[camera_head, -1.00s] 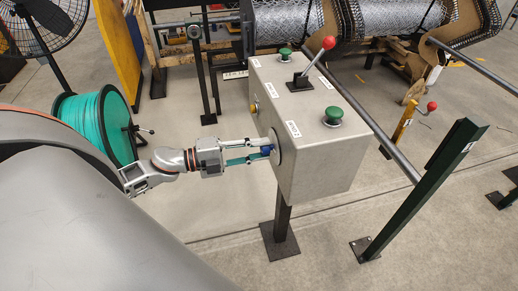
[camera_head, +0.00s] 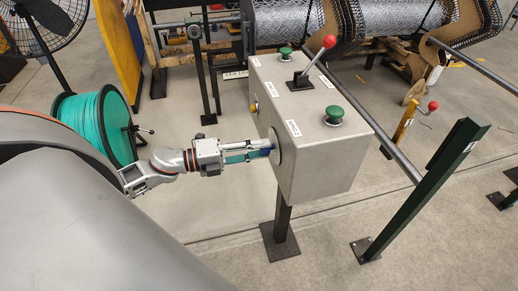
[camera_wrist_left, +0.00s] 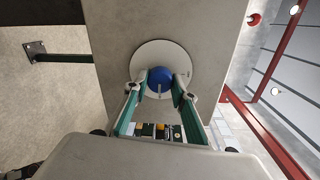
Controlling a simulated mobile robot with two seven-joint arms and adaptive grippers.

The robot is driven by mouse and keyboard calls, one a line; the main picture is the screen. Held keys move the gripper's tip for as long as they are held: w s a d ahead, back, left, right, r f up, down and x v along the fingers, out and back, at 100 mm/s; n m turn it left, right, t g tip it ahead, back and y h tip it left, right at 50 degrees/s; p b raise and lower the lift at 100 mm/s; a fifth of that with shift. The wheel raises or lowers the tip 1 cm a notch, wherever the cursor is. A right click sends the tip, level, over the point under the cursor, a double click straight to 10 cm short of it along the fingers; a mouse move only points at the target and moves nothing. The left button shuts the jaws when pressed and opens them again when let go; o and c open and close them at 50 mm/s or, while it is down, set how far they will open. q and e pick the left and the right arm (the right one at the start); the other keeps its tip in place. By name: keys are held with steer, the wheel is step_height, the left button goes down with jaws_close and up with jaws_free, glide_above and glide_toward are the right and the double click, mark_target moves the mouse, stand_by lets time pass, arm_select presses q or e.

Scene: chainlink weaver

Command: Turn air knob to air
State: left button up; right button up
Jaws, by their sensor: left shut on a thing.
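The air knob (camera_wrist_left: 161,77) is blue and sits on a round pale dial plate (camera_wrist_left: 150,58) on the side of a grey control box (camera_head: 325,165). In the head view the knob (camera_head: 267,150) shows at the tip of my left gripper (camera_head: 266,151). My left gripper (camera_wrist_left: 161,88) is shut on the knob, with one finger on each side of it in the left wrist view. A small pale pointer mark shows on the knob's near side. The dial's lettering is too small to read. My right gripper is not in view.
The box stands on a dark post and carries a red-topped lever (camera_head: 328,43), two green buttons (camera_head: 334,115) and a yellow button (camera_head: 253,108). A green post (camera_head: 425,190) stands to the right. A green hose reel (camera_head: 95,125) stands behind my left arm.

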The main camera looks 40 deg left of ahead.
arm_select(q)
steer(key=o, duration=1.1)
steer(key=v, duration=1.2)
